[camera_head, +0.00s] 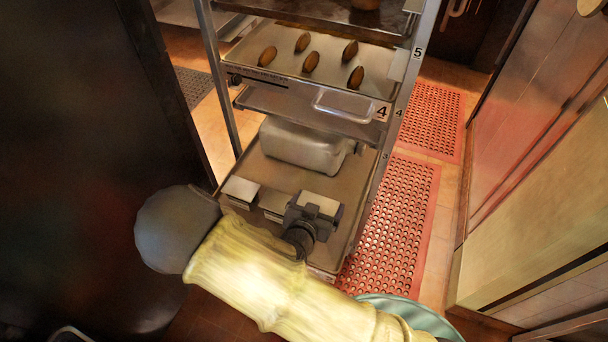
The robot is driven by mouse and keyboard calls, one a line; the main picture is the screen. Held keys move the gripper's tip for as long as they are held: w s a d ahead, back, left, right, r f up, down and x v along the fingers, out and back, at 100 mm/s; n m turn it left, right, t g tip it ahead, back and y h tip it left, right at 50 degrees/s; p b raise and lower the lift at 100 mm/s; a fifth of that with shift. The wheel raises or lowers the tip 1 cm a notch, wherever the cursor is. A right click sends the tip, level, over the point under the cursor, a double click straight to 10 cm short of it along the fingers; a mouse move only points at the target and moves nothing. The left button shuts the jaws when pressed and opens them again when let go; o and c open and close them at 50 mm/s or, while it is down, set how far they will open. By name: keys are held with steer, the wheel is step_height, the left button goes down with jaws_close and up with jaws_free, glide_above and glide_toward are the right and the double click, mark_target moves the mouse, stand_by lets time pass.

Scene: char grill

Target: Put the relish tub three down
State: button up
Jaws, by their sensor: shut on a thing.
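My gripper (313,213) is dark and reaches over the front part of a lower tray (262,166) on the rack. It is shut on a small box-like tub with a pale top (319,203), which I take to be the relish tub. The jaws cover much of its sides. I cannot tell whether its underside touches the tray. Another small pale-topped tub (241,190) stands to the left at the tray's front. A third pale piece (273,214) shows between them, partly hidden by my gripper and arm.
A large whitish tub (302,147) sits behind on the same tray. Above it, a tray (335,83) marked 4 holds several brown oval pieces. Rack posts (222,85) stand at both sides. A dark panel is at left; red perforated mats (392,215) lie to the right.

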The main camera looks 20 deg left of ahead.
steer(key=shift+w+d+r, duration=0.1)
steer(key=shift+w, duration=0.05)
steer(key=shift+s, duration=0.25)
steer(key=shift+f, duration=2.9)
steer(key=shift+f+b, duration=0.4)
steer(key=shift+f, duration=1.7)
